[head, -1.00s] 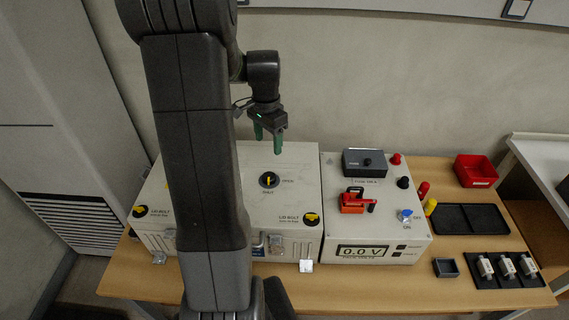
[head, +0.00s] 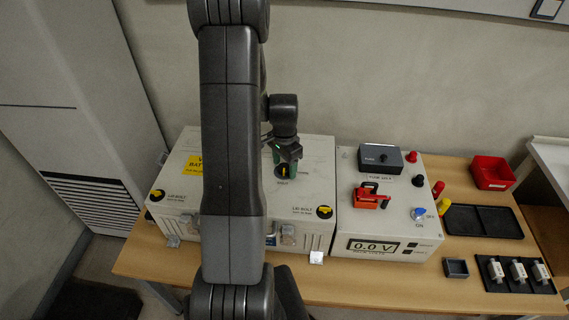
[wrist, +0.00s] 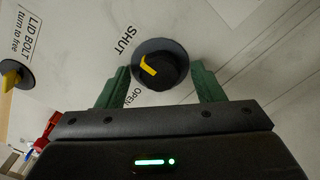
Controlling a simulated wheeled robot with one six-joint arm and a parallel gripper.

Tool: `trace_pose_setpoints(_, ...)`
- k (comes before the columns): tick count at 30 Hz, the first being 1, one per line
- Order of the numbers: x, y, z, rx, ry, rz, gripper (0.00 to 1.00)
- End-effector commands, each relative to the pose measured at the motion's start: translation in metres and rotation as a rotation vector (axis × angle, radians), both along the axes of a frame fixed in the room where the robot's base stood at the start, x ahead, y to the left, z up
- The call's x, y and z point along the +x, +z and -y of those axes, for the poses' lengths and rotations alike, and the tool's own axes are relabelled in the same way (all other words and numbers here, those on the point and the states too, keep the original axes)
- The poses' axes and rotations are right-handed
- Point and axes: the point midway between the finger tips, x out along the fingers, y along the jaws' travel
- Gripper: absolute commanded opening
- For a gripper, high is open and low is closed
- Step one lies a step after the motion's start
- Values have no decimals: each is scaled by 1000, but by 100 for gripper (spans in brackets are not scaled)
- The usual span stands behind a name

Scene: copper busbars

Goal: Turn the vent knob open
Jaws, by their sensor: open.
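The vent knob (head: 281,173) is a round black knob with a yellow mark, on top of the large white box (head: 255,212). In the wrist view the knob (wrist: 168,72) sits on a dark disc, between SHUT and OPEN labels. Its yellow mark lies on the side towards SHUT. My gripper (head: 285,161) is over the knob, pointing down. In the wrist view its green fingers (wrist: 160,80) stand open on either side of the knob, with gaps showing. Whether the fingertips are level with the knob cannot be told.
Yellow-topped lid bolts (head: 325,211) stand on the box's front corners. A white meter unit (head: 385,230) reading 0.0 V, with a red switch (head: 371,196) and a grey block (head: 381,158), is right of the box. A red bin (head: 492,172) and black trays stand farther right.

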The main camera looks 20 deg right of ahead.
Motion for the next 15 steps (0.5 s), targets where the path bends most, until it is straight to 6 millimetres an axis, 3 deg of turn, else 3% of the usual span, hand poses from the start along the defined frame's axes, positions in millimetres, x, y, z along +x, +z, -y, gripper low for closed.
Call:
trace_pose_setpoints(5,0,0,0,0,0,0,61)
trace_pose_setpoints(12,0,0,0,0,0,0,18)
trace_pose_setpoints(15,0,0,0,0,1,0,17)
